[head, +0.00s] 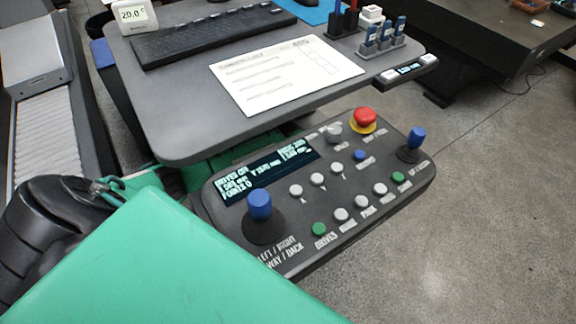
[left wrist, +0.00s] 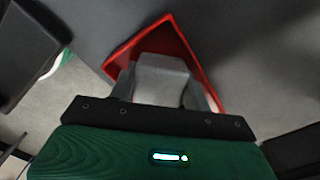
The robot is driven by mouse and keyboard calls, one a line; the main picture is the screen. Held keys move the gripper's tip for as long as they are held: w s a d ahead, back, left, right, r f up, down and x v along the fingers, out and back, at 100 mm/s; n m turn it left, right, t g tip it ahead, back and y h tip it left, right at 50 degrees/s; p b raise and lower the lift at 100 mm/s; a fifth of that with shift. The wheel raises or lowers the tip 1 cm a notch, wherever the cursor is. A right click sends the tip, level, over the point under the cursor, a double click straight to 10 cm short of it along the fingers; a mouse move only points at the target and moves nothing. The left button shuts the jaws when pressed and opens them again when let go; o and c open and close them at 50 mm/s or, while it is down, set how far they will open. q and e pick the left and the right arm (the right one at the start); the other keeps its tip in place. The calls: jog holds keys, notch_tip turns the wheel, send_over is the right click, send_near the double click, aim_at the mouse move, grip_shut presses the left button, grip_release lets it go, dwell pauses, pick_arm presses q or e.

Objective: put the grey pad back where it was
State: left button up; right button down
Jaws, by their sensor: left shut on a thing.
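The grey pad (left wrist: 163,82) shows in the left wrist view as a pale grey block with a rounded top edge. My left gripper (left wrist: 164,70) is shut on it, with one finger on each side. Behind and around the pad is a red-edged shape (left wrist: 180,32), like a tray or frame, set against a dark grey surface. I cannot tell whether the pad touches it or is above it. The pad and left gripper do not show in the head view. My right gripper is in neither view.
In the head view, a control panel (head: 290,252) with joysticks and a red stop button (head: 365,117) stands in front. Behind it, a grey desk (head: 185,110) holds a keyboard (head: 213,37), a paper sheet (head: 285,73) and a small display (head: 133,15). Open floor lies at right.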

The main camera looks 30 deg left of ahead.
pick_arm(q)
jog(key=shift+f, duration=0.15)
jog(key=o, duration=0.7)
notch_tip(320, 180, up, 8)
jog(key=shift+f, duration=0.1)
dwell(0.4)
